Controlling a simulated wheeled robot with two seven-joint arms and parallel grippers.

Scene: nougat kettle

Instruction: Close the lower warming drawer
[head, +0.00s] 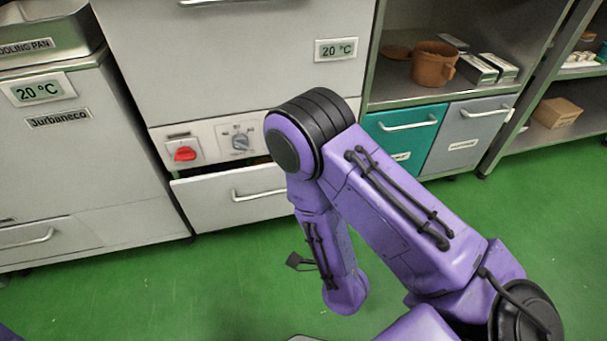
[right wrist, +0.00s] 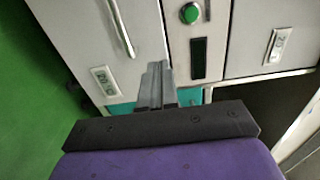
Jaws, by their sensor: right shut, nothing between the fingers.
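The lower warming drawer (head: 212,205) is a pale front with a bar handle (head: 258,194), low in the grey cabinet in the head view. It stands a little out, with a dark gap along its top edge; my right arm hides its right end. In the right wrist view my right gripper (right wrist: 157,82) shows its grey fingers together and empty, pointing at cabinet fronts. I cannot tell there whether the fingertips touch anything. My left gripper is not in view.
Above the drawer is a panel with a red switch (head: 184,153) and a knob (head: 240,142). A teal drawer (head: 402,138) and a grey drawer (head: 466,131) are to the right, under a shelf with a brown pot (head: 433,64). Green floor (head: 130,285) is clear in front.

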